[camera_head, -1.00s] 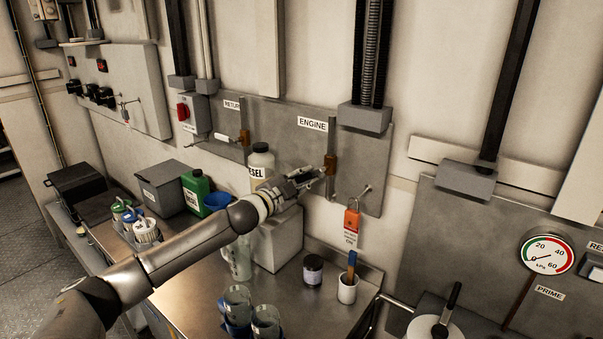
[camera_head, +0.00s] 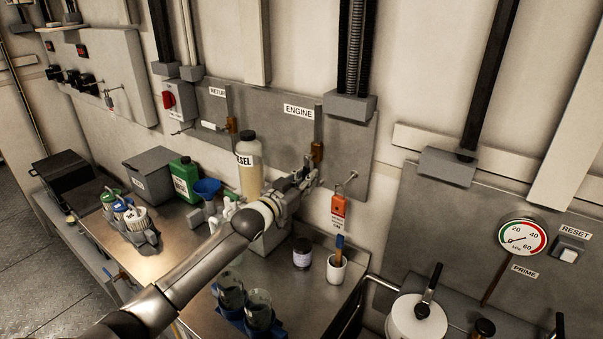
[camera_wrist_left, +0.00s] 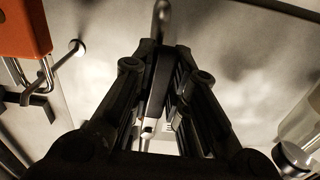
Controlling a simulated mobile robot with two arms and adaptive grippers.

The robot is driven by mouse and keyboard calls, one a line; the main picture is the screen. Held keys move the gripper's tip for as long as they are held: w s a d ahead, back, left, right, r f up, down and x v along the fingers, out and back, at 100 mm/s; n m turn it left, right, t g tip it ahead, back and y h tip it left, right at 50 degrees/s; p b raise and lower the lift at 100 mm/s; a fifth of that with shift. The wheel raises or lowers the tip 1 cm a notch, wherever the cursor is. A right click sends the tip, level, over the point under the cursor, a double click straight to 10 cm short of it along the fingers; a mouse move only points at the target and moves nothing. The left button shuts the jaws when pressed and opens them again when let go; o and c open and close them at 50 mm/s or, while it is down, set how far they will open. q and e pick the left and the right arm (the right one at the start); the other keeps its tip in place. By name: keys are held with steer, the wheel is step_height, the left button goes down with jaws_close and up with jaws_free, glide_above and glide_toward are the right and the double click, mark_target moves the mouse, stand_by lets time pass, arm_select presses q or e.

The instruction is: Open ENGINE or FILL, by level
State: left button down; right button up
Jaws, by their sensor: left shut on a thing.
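The ENGINE label (camera_head: 298,112) is on the grey wall panel, with a brass-coloured valve (camera_head: 318,153) on the pipe to its right. My left gripper (camera_head: 306,176) is just below and left of this valve. The fingers hide most of the lever in the head view. The cut-off RETURN label (camera_head: 217,92) is further left, above a second valve (camera_head: 232,125) with a white handle pointing left. I see no FILL label. My right gripper is not in view.
An orange padlock (camera_head: 338,205) hangs from the panel, close right of my gripper; it also shows in the wrist view (camera_wrist_left: 25,30). A DIESEL bottle (camera_head: 250,175) stands close left. A white cup (camera_head: 337,270) and dark jar (camera_head: 302,252) are below. A gauge (camera_head: 522,237) is far right.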

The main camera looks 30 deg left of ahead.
arm_select(q)
steer(key=shift+d+n+p, duration=0.35)
steer(key=shift+d+n, duration=0.1)
steer(key=shift+n, duration=0.35)
steer(key=shift+f, duration=0.1)
steer(key=c, duration=1.4)
jaws_free()
steer(key=shift+d, duration=0.2)
steer(key=s, duration=0.8)
steer(key=s+a, duration=0.1)
steer(key=s, duration=0.3)
